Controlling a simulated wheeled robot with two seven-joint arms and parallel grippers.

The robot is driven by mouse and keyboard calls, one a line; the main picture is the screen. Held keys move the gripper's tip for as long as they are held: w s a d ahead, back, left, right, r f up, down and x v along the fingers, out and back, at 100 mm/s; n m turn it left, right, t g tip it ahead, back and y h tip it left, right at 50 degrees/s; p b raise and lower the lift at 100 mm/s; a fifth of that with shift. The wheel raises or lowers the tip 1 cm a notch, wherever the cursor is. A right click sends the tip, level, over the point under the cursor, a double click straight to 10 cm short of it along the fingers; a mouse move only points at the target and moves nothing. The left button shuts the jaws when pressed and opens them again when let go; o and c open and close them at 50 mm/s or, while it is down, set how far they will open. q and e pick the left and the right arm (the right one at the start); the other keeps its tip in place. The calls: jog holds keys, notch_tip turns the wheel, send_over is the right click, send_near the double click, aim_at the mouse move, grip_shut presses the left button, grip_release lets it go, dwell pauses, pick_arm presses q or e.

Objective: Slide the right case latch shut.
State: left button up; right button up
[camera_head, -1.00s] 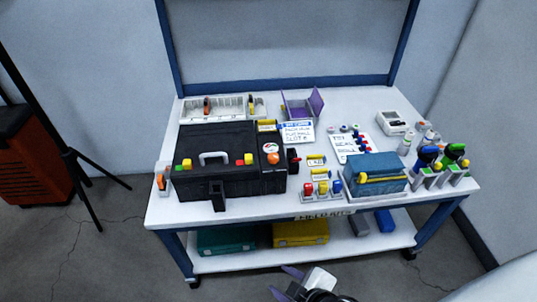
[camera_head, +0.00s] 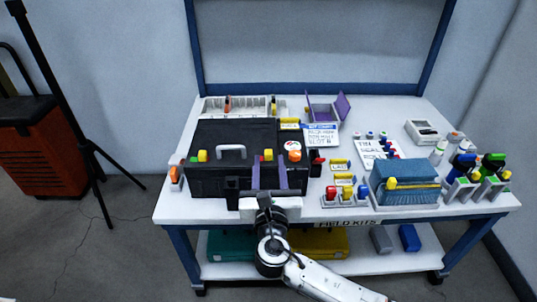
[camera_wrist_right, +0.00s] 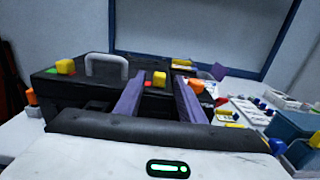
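The black case (camera_head: 215,180) stands on the left of the table with its lid down and a white handle on top. The right latch (camera_head: 268,154) is a yellow block with a red mark at its left; it also shows in the right wrist view (camera_wrist_right: 159,78). The left latch (camera_head: 203,156) is a yellow block with a green mark at its left. My right gripper (camera_head: 269,166) is open at the case front, its purple fingers pointing at the right latch, one on each side in the picture. Contact cannot be told. My left gripper is out of view.
A round orange-and-white item (camera_head: 293,151) sits close right of my right fingers. A red-and-black item (camera_head: 316,161) stands beside the case. A purple open holder (camera_head: 325,109) is behind.

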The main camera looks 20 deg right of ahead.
aim_at(268, 155)
jog(key=b+x, duration=0.1)
jog(key=x, duration=0.4)
jog(key=shift+w, duration=0.15)
grip_shut()
